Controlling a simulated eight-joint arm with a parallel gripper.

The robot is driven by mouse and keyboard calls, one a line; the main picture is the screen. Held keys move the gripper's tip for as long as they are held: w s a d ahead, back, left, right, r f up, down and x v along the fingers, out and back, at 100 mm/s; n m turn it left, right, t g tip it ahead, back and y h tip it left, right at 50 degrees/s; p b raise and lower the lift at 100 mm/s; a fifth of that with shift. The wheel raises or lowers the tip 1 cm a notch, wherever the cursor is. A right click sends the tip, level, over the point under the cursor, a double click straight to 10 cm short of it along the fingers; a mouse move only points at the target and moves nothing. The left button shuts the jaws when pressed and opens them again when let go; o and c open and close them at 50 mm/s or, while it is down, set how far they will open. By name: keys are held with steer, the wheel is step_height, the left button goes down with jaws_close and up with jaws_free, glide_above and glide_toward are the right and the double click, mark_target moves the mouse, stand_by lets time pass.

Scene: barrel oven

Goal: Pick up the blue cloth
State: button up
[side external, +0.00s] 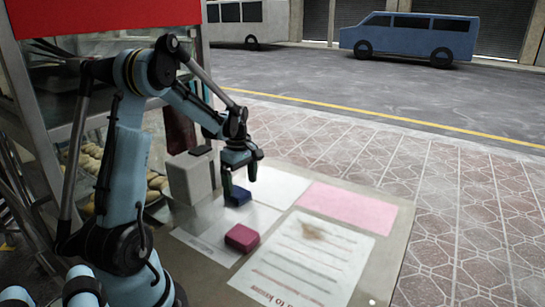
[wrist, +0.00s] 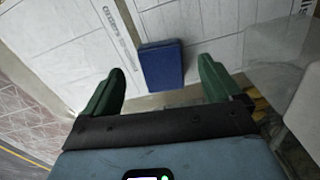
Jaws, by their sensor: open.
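The blue cloth (side external: 238,195) is a small folded dark-blue block lying on the table, on white paper. In the wrist view the blue cloth (wrist: 161,65) shows ahead of my gripper, between the lines of its two fingers and a little nearer the right one. My gripper (side external: 239,178) is just above the cloth in the side view, pointing down. In the wrist view my gripper (wrist: 158,82) has its green fingers wide apart with nothing between them. I cannot tell the exact height of the fingertips over the cloth.
A maroon folded cloth (side external: 242,238) lies nearer the camera on the table (side external: 392,240). A grey box (side external: 190,177) stands just left of the blue cloth. A pink sheet (side external: 350,207) and a printed sheet (side external: 305,262) lie flat. A glass case with bread (side external: 88,165) is behind my arm.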

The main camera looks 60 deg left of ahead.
mark_target(241, 193)
steer(key=shift+f, duration=1.6)
steer(key=c, duration=1.1)
